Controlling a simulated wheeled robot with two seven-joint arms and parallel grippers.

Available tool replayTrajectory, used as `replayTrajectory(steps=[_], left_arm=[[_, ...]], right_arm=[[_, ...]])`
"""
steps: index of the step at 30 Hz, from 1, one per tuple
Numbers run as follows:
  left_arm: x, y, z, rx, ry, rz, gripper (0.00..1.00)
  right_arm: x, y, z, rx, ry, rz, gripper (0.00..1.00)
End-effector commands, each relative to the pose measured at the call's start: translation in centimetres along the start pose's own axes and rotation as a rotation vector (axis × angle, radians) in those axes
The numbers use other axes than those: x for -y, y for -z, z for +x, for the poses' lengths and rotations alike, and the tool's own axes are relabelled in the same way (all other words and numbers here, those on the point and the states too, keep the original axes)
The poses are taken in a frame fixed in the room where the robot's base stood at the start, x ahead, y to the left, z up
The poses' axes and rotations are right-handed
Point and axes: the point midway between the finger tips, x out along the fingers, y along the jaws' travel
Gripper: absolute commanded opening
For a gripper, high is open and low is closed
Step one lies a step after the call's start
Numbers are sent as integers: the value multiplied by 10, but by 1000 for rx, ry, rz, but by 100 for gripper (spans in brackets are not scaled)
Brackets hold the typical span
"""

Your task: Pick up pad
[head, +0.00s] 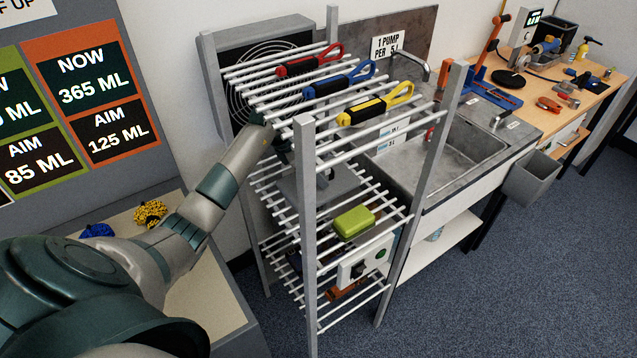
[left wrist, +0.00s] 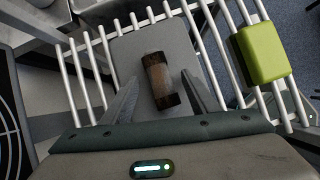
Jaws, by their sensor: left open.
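My left gripper (head: 286,152) reaches into the wire rack from the left, between the top and middle shelves. In the left wrist view its two fingers (left wrist: 159,78) are apart, on either side of a brown block with dark ends (left wrist: 157,76). The block lies on a flat grey plate (left wrist: 188,52) on the shelf bars; I see no contact with the fingers. The plate also shows in the head view (head: 340,180). A lime-green block (head: 353,221) lies on the shelf bars, right of the gripper in the left wrist view (left wrist: 262,53). I cannot tell which is the pad.
The rack's upright post (head: 307,230) stands in front of the shelves. Red (head: 308,62), blue (head: 338,79) and yellow (head: 374,104) looped tools lie on the top shelf. A white box (head: 365,265) sits lower down. A sink (head: 470,140) is behind, right.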

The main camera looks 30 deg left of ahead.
Motion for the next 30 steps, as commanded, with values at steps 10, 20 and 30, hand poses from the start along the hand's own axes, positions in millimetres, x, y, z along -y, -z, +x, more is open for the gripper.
replayTrajectory(steps=[10, 20, 30], left_arm=[[0, 0, 2, 1, 1, 0, 54], [0, 1, 2, 0, 1, 0, 13], [0, 0, 1, 1, 1, 0, 0]], right_arm=[[0, 0, 2, 0, 0, 0, 31], [0, 0, 2, 0, -1, 0, 31], [-1, 0, 2, 0, -1, 0, 31]])
